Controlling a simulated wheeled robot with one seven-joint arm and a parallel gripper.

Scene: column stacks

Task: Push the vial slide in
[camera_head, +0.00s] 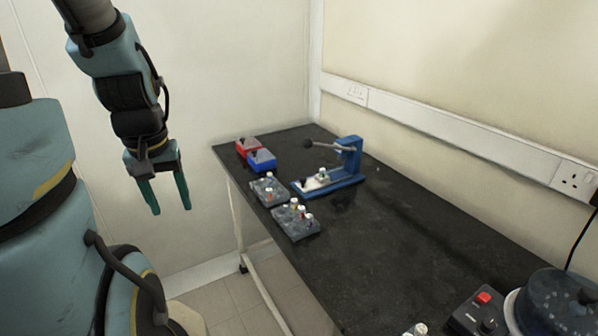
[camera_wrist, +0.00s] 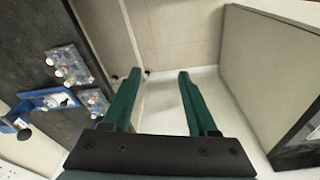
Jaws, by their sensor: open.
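A blue lever press (camera_head: 350,160) stands on the dark table, with a long lever arm ending in a dark knob. The pale vial slide (camera_head: 313,183) lies on its base, with a small black knob at its left end and a vial (camera_head: 322,173) standing on it. In the wrist view the blue press (camera_wrist: 40,95) shows at the left edge, and its slide (camera_wrist: 62,101) is small. My gripper (camera_head: 171,205) hangs in the air left of the table, well apart from the press. Its green fingers are open and empty, also in the wrist view (camera_wrist: 160,73).
Two vial racks (camera_head: 268,190) (camera_head: 296,221) stand on the table in front of the press. A red box (camera_head: 247,146) and a blue box (camera_head: 262,160) are behind them. A round dark machine (camera_head: 555,305) and a red-button box (camera_head: 477,312) are at front right. The table's middle is clear.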

